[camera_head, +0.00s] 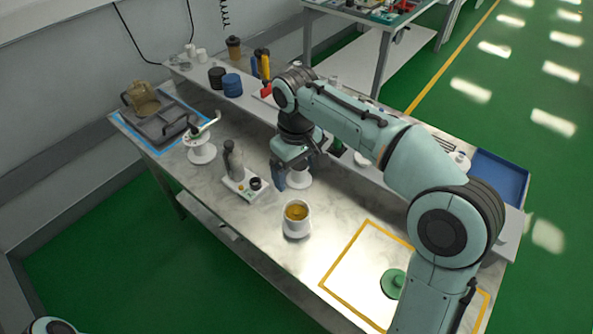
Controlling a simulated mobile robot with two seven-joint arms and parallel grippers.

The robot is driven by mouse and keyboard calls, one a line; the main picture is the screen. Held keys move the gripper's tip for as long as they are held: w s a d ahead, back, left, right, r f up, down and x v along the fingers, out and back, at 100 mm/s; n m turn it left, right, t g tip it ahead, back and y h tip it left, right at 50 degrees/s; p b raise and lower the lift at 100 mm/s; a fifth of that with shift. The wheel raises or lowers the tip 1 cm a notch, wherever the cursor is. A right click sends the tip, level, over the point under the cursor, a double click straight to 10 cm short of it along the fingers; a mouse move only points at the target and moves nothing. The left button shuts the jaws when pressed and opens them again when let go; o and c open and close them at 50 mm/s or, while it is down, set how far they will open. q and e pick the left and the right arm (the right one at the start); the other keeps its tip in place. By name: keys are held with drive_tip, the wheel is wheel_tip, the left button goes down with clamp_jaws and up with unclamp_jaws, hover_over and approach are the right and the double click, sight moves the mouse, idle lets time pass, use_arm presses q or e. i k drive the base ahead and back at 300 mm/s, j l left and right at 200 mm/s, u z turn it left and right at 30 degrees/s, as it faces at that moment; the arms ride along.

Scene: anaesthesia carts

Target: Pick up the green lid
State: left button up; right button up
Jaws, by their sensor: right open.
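The green lid (393,284) lies on the table inside a yellow-outlined square (341,265) at the near right. It has a small raised knob, and my right forearm hides part of its right side. My right gripper (283,178) is open and points down over the middle of the table, well to the left of and behind the lid. Nothing shows held in it. My left gripper is out of view; only a bit of my left arm shows at the bottom left corner.
A white cup with amber contents (297,218) stands between my right gripper and the square. A small scale with a grey bottle (241,185) is to the left. A brown jug (142,98) sits on a grey tray at the far left. A blue tray (498,177) is at right.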

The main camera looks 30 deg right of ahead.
sight(392, 280)
drive_tip(key=k+j, duration=0.8)
drive_tip(key=k, duration=0.05)
